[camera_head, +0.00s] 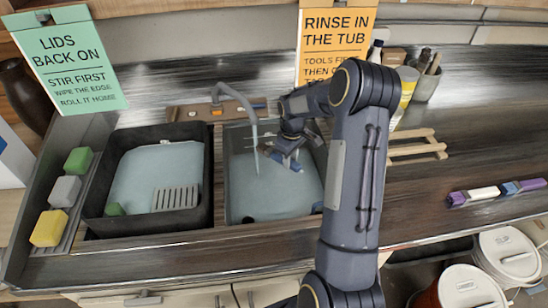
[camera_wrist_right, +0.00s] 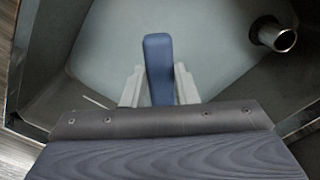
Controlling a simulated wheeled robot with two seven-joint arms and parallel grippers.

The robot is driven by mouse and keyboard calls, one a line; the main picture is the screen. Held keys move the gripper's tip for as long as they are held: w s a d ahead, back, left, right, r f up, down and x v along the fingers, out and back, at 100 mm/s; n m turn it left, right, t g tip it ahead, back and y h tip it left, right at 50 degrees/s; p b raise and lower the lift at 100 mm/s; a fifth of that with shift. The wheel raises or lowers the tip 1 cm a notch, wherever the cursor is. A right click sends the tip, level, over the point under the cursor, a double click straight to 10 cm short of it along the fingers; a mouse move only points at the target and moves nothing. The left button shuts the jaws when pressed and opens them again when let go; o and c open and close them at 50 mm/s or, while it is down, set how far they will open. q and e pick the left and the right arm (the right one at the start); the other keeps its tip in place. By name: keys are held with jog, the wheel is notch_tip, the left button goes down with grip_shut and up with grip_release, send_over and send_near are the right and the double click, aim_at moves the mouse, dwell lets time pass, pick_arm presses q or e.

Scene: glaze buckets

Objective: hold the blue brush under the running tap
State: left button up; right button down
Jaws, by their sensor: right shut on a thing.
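My right gripper (camera_head: 287,158) hangs over the right basin (camera_head: 270,205), just right of the curved grey tap (camera_head: 236,94). In the right wrist view, its pale fingers (camera_wrist_right: 158,88) are closed on both sides of a blue handle (camera_wrist_right: 158,65), which I take to be the blue brush. The brush (camera_head: 296,167) shows only as a small blue part in the head view; its bristles cannot be made out. A thin pale streak (camera_head: 257,164) hangs below the spout, left of and apart from the gripper. My left gripper is not in view.
A dark tub (camera_head: 205,185) with pale water and a grey grate stands left of the basin. Green, grey and yellow sponges (camera_head: 48,228) line the left edge. A metal tube (camera_wrist_right: 284,40) shows in the wrist view.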

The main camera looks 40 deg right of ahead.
jog(key=s+a+b, duration=0.1)
jog(key=s+a, duration=0.2)
jog(key=s, duration=0.4)
jog(key=shift+a+b, duration=0.15)
jog(key=shift+b, duration=0.2)
jog(key=shift+s, duration=0.1)
dwell(1.2)
jog(key=s+a+r+p, duration=0.2)
jog(key=s+r, duration=0.2)
jog(key=shift+s, duration=0.25)
jog(key=shift+a, duration=0.1)
dwell(0.4)
